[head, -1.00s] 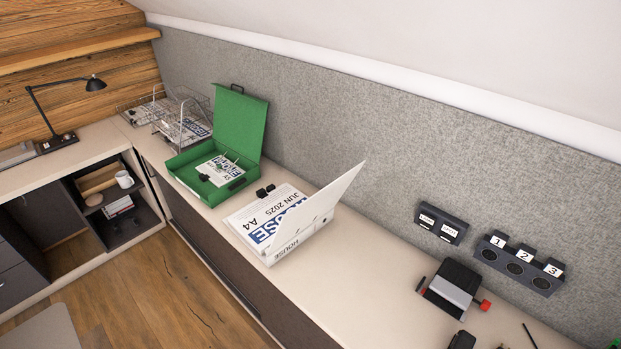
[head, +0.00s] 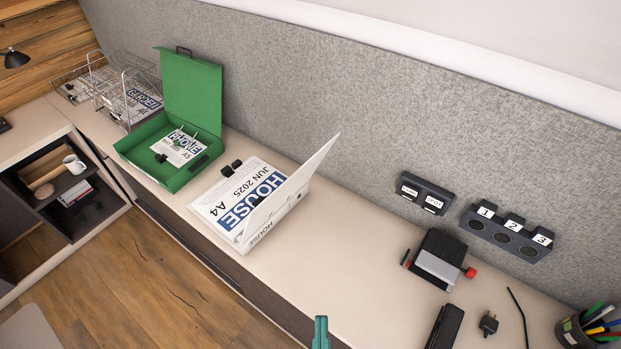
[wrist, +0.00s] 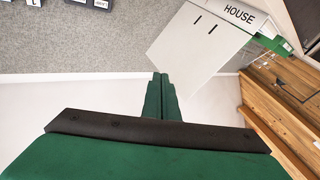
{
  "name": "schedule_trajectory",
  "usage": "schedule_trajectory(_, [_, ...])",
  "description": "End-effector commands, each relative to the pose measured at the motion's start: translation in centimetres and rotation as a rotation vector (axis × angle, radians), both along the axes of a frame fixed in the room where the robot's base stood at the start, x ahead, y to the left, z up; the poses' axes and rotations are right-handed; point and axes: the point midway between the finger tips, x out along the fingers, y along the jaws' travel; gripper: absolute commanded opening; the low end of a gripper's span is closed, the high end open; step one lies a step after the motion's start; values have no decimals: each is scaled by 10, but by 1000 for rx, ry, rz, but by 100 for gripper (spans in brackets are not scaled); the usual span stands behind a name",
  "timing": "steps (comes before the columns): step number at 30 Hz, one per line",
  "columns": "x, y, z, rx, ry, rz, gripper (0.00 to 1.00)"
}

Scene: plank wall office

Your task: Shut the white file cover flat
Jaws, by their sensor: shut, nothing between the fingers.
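The white file (head: 262,212) lies on the counter with a sheet headed HOUSE, JUN 2025, A4 (head: 240,196) inside it. Its white cover (head: 298,178) stands raised and tilted on the right side of the file, apart from the sheet. In the wrist view the outer face of the cover (wrist: 200,42) shows at the top, with the HOUSE spine (wrist: 240,15) beyond it. My gripper (head: 321,332) shows at the bottom edge of the head view, in front of the file and to its right. In the wrist view its green fingers (wrist: 161,78) are together and empty, apart from the cover.
An open green box file (head: 160,145) stands left of the white file, with wire trays (head: 125,90) beyond. To the right are a black stamp device (head: 438,260), labelled holders (head: 506,232) and a pen pot (head: 590,328). The counter (head: 350,250) between is clear.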

Motion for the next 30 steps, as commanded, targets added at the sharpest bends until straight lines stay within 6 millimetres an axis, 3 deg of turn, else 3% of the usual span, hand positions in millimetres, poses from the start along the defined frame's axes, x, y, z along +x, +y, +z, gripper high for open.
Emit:
schedule_trajectory(3, [29, -4, 21, -105, -158, 15, 0])
schedule_trajectory(12, [84, -13, 61, -396, -465, 79, 0])
schedule_trajectory(20, [132, -26, 78, -669, -631, 172, 0])
schedule_trajectory(30, [190, -64, 86, -985, -692, 323, 0])
